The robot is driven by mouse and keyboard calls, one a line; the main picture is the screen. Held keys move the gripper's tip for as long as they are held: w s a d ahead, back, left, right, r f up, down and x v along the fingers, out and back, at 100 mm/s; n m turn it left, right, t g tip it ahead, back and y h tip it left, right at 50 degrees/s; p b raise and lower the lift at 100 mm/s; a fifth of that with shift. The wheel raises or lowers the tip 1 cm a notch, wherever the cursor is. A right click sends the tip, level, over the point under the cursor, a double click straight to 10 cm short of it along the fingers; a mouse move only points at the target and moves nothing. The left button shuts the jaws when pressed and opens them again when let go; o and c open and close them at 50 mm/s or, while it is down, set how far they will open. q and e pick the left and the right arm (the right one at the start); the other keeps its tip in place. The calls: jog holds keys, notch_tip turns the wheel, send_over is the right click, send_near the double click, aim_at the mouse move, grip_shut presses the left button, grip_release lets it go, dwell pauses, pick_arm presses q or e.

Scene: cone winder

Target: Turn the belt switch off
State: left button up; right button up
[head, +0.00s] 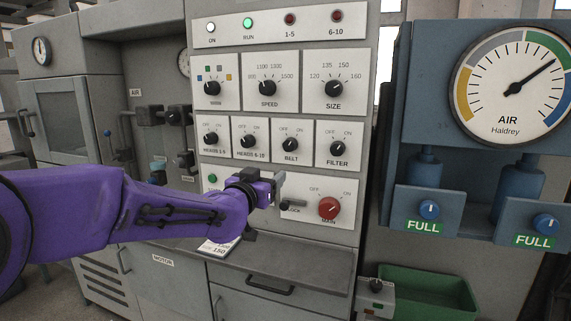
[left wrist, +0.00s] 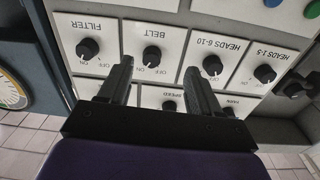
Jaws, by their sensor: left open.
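The belt switch (head: 290,144) is a round black knob on a white plate marked BELT, with OFF and ON above it. It stands between the HEADS 6-10 and FILTER knobs. I cannot tell clearly which way its pointer faces. My left gripper (head: 277,186) is in front of the panel, below the BELT plate. In the left wrist view the panel appears upside down; the belt switch (left wrist: 151,56) lies just beyond and between the two parted fingers of the left gripper (left wrist: 158,70), nearer the left finger. The gripper is open and empty. My right gripper is not in view.
The FILTER knob (head: 337,148) and HEADS 6-10 knob (head: 247,140) sit close on either side. A red MAIN knob (head: 329,208) is below right. A grey ledge (head: 290,266) juts out under the panel. A blue air unit (head: 425,70) stands at the right.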

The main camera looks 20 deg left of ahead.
aim_at(288, 146)
pick_arm(q)
notch_tip(288, 146, up, 5)
jog(key=m, duration=0.2)
jog(key=shift+m+h, duration=0.3)
jog(key=shift+m, duration=0.4)
jog(key=w, duration=0.3)
jog(key=w+d+p, duration=0.1)
jog(key=w, duration=0.6)
jog(key=shift+w+d+p, duration=0.25)
jog(key=shift+d+p, duration=0.05)
jog(key=shift+p, duration=0.05)
jog(key=shift+w+f, duration=0.15)
jog(key=shift+w, duration=0.1)
jog(key=shift+s, duration=0.1)
jog(key=c, duration=1)
